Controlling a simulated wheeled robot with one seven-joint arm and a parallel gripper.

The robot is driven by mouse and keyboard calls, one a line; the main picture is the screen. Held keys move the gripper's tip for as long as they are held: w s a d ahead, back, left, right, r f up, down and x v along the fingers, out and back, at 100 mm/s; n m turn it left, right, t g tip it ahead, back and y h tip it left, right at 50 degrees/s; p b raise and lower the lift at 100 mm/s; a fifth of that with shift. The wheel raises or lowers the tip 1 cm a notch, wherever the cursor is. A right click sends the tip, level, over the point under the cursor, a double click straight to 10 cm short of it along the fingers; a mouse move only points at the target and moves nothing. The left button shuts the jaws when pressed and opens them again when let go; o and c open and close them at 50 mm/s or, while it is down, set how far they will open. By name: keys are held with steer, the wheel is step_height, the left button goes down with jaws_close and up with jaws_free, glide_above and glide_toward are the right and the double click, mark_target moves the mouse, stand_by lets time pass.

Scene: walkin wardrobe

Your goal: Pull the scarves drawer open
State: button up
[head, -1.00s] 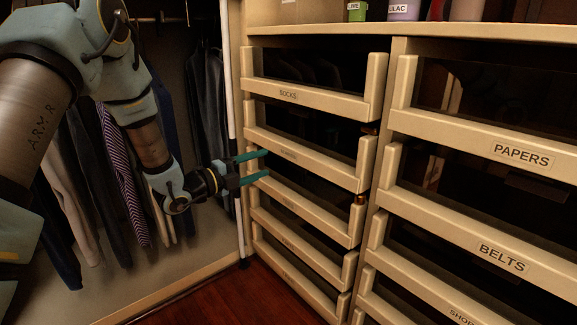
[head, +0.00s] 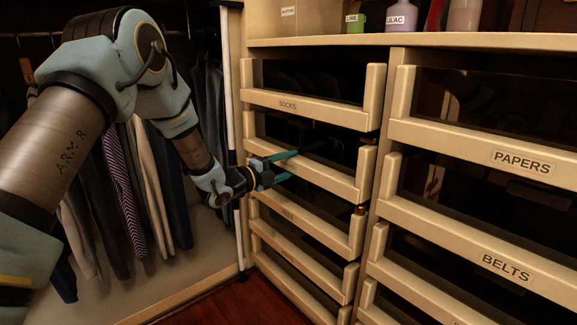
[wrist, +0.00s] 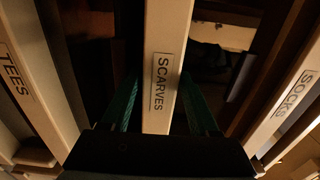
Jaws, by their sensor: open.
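The scarves drawer's pale front rail (head: 325,182) is second from the top in the left drawer column in the head view. It looks level with its neighbours. Its label SCARVES (wrist: 160,82) is clear in the wrist view; my gripper partly covers that area in the head view. My gripper (head: 292,165) is open at the left part of this rail. In the wrist view its two green fingers lie on either side of the rail, with my gripper (wrist: 160,90) straddling it. I cannot tell whether the fingers touch it.
The socks drawer (head: 310,108) is just above; the tees drawer (wrist: 30,85) is on the other side. Papers (head: 480,145) and belts (head: 470,242) drawers stand to the right. Hanging clothes (head: 125,195) and a white upright post (head: 230,120) are left. Bottles (head: 400,15) stand on top.

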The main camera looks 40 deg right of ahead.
jaws_close()
stand_by(0.3)
steer(key=shift+f, duration=0.1)
stand_by(0.9)
